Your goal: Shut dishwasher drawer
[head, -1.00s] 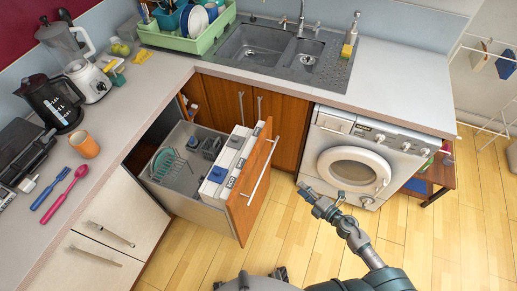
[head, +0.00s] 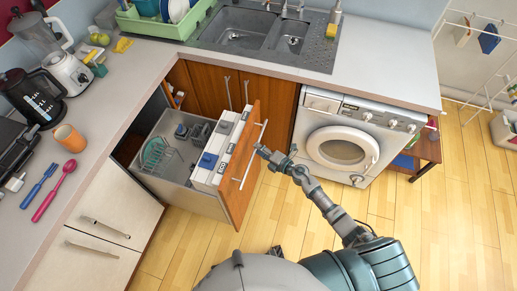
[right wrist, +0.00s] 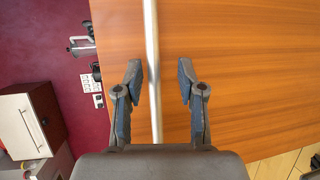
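The dishwasher drawer (head: 180,203) is pulled out below the counter, left of the washing machine. Its wooden front (head: 236,187) carries a long metal handle (head: 248,168). A wire rack with a green dish (head: 154,152) and white boxes with a blue piece (head: 207,160) sit inside. My right gripper (head: 262,152) is at the handle, on the outer side of the front. In the right wrist view the gripper (right wrist: 160,75) is open, with the handle (right wrist: 153,45) running between its fingers, nearer the left one; contact is unclear. My left gripper is not in view.
The washing machine (head: 322,110) stands to the right of the drawer. White cabinet drawers (head: 112,212) stand at the left. The counter (head: 130,80) holds a kettle, a blender, an orange cup and utensils.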

